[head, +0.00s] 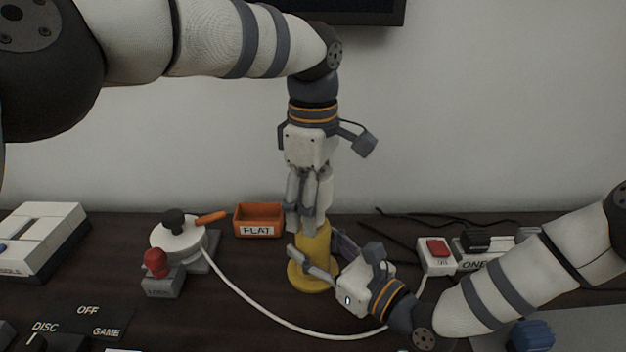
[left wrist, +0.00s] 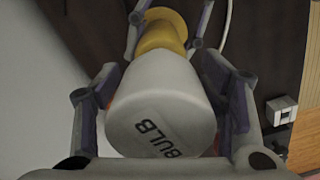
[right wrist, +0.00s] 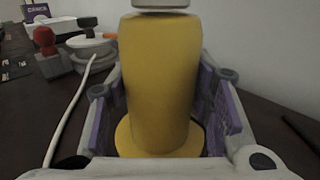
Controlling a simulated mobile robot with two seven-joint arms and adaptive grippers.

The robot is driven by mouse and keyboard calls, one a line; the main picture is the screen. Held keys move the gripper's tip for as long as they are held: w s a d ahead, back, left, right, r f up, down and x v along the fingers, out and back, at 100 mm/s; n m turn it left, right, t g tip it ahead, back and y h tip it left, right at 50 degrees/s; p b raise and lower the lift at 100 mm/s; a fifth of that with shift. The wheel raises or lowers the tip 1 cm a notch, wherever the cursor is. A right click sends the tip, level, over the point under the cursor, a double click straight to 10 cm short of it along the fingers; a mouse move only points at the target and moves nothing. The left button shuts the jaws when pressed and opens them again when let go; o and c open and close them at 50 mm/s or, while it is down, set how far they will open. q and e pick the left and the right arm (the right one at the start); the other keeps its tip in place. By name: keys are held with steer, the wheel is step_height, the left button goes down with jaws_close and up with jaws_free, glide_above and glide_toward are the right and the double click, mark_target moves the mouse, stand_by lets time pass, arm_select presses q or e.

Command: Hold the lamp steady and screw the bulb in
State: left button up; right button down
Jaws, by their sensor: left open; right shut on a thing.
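The yellow lamp (head: 313,238) stands upright on the table on its round base. My right gripper (head: 318,248) is shut around its stem from the front right; the lamp also fills the middle of the right wrist view (right wrist: 160,85). The white bulb, marked BULB, shows large in the left wrist view (left wrist: 165,105), on top of the yellow lamp (left wrist: 162,32). Its lower edge shows in the right wrist view (right wrist: 162,3). My left gripper (head: 307,222) points straight down over the lamp, open, with its fingers on either side of the bulb. The thread is hidden.
An orange FLAT tray (head: 258,221) stands left of the lamp. A white round device with an orange lever (head: 178,238) and a red-knobbed LOCK block (head: 160,272) are further left. A white cable (head: 262,316) curves in front. A red-switch box (head: 437,256) is at right.

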arm_select(q)
steer(key=shift+f, duration=0.35)
steer(key=c, duration=1.2)
